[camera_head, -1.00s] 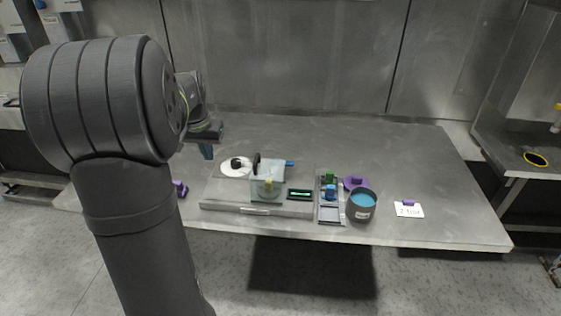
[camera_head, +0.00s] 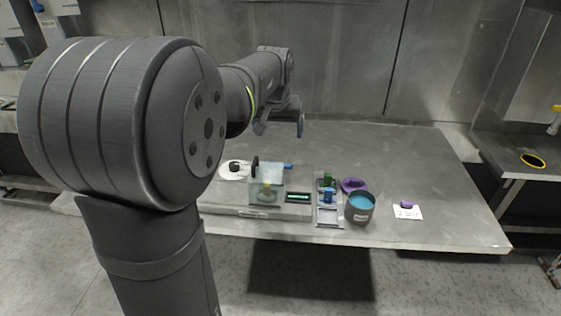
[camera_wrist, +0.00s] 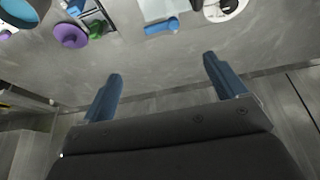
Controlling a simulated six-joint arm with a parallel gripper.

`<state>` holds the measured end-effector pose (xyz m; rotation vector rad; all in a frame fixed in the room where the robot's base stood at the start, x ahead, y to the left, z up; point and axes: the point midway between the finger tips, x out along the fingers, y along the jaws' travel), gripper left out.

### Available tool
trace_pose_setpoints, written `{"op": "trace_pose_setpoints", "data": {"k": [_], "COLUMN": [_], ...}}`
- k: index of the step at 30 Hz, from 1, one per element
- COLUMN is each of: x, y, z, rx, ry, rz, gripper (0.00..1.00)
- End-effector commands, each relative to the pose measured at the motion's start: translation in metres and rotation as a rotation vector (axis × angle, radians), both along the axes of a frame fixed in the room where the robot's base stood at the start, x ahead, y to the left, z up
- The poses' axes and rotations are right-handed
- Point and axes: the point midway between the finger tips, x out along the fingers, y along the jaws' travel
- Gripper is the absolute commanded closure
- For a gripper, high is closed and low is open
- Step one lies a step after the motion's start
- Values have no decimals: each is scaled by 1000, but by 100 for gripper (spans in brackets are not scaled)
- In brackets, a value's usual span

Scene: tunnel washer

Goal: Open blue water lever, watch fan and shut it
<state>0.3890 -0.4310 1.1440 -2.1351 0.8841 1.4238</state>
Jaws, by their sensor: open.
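The washer (camera_head: 268,184) is a pale, translucent box on a low grey base. A blue lever (camera_head: 289,165) sticks out at its back right and also shows at the top of the wrist view (camera_wrist: 161,27). A dark upright disc (camera_head: 255,167) stands at the box's left side; I cannot tell whether it is the fan or whether it turns. My gripper (camera_head: 282,126) is above the table behind the washer. In the wrist view its two blue fingers (camera_wrist: 163,66) are spread with nothing between them, apart from the lever.
A white disc with a black knob (camera_head: 235,169) lies left of the box. To the right are a small display (camera_head: 298,197), a tray with green and blue pieces (camera_head: 328,216), a purple lid (camera_head: 353,185), a pot of blue liquid (camera_head: 360,207) and a card (camera_head: 413,213). The table's back is clear.

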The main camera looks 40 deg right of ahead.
Motion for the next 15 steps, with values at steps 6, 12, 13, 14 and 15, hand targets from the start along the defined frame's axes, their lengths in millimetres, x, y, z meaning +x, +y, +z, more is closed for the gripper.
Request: {"op": "trace_pose_setpoints", "data": {"k": [6, 12, 13, 14, 15], "x": [10, 22, 24, 26, 28], "y": [-9, -20, -22, -24, -26], "z": [-34, -76, -82, -88, -96], "rx": [5, 5, 6, 5, 6], "ry": [4, 4, 4, 4, 4], "rz": [0, 0, 0, 0, -1], "gripper": [11, 11, 11, 11, 11]}}
